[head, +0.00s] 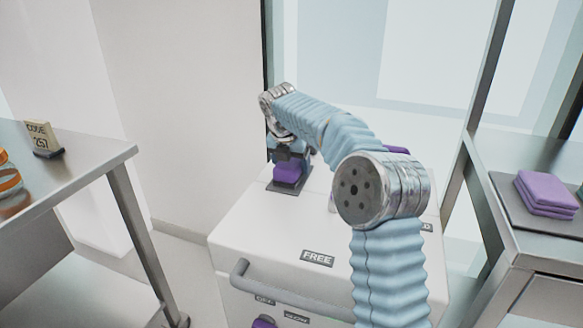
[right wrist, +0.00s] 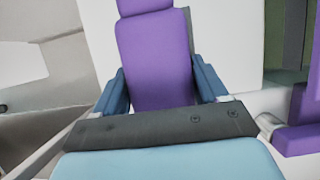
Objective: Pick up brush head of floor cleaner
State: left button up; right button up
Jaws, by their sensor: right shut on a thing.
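A purple block-like piece (head: 288,172), seemingly the brush head, is at the back left of the white cart's top, over a dark base plate (head: 273,187). Whether it touches the plate is hard to tell. My right gripper (head: 284,156) comes down on it from above and is shut on it. In the right wrist view the purple piece (right wrist: 160,75) fills the space between the two blue fingers (right wrist: 157,82), one on each side. My left gripper is not in view.
The white cart (head: 245,225) has a front handle (head: 290,296) and a "FREE" label. Another purple part (head: 397,150) shows behind my right arm. A metal table (head: 85,170) stands left with a code sign (head: 42,138). A right-hand counter holds folded purple cloths (head: 547,195).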

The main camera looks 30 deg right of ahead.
jog(key=shift+r, duration=0.1)
jog(key=shift+r, duration=0.55)
jog(key=s+r, duration=0.1)
jog(key=r, duration=0.1)
jog(key=s+a+r, duration=0.1)
jog(key=s+r, duration=0.1)
jog(key=r, duration=0.1)
jog(key=s+a+r, duration=0.1)
jog(key=r, duration=0.1)
jog(key=shift+s+r+p, duration=0.2)
jog(key=shift+r+p, duration=0.15)
jog(key=shift+p, duration=0.05)
jog(key=s+a+r, duration=0.1)
jog(key=s, duration=0.2)
jog(key=s+a+r, duration=0.1)
jog(key=s, duration=0.1)
jog(key=s+a+r+b, duration=0.1)
jog(key=s+r, duration=0.1)
jog(key=s, duration=0.1)
jog(key=shift+s+a, duration=0.15)
jog(key=shift+s, duration=0.15)
